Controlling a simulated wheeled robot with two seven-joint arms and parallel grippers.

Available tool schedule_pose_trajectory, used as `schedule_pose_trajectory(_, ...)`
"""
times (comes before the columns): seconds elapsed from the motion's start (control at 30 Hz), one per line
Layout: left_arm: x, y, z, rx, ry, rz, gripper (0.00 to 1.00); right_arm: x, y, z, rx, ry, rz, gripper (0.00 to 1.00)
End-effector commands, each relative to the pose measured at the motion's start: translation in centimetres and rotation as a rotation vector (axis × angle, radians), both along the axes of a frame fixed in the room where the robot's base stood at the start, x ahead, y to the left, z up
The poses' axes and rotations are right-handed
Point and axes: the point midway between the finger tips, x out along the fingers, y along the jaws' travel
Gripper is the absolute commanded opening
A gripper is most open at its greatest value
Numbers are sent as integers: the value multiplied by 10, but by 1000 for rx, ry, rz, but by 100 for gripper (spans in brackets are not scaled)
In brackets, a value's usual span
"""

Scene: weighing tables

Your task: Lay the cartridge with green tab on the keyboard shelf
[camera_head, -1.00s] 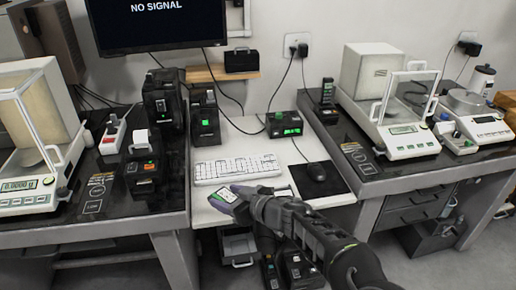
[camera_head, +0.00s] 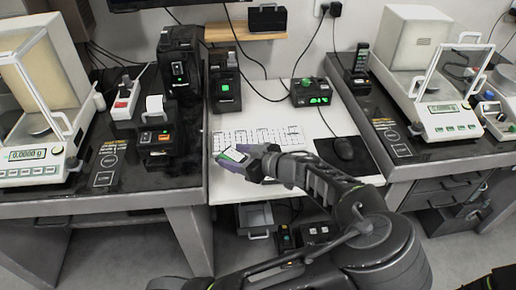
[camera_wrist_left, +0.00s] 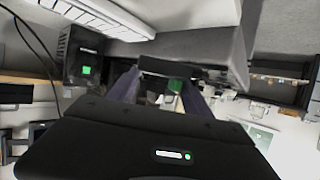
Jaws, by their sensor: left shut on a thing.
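My left gripper (camera_head: 237,157) is shut on the cartridge with the green tab (camera_head: 234,155), a small flat piece with a pale face and green edge. In the head view it appears over the front edge of the white keyboard (camera_head: 262,135). The keyboard shelf (camera_head: 272,108) is the white surface between the two dark tables. My right gripper is not in view.
A label printer (camera_head: 155,130) and balances (camera_head: 40,110) (camera_head: 435,95) stand on the side tables. White shelf behind the keyboard is partly clear.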

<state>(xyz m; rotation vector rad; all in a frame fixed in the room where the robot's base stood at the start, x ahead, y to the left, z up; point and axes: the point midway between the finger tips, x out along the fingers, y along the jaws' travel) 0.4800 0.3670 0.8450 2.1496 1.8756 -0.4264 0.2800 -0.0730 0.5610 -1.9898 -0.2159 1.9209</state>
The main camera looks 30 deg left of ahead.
Motion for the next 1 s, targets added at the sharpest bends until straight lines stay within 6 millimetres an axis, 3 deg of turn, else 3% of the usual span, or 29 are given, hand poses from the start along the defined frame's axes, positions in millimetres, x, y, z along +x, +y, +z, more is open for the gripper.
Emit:
schedule_pose_trajectory(0.23,0,1,-41,1,3,1,17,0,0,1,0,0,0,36)
schedule_pose_trajectory(0.63,0,0,-50,0,1,1,17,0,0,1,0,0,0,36)
schedule_pose_trajectory(0.9,0,1,-82,0,2,0,17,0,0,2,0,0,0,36)
schedule_pose_trajectory(1.0,0,0,-85,-1,0,0,17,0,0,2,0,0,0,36)
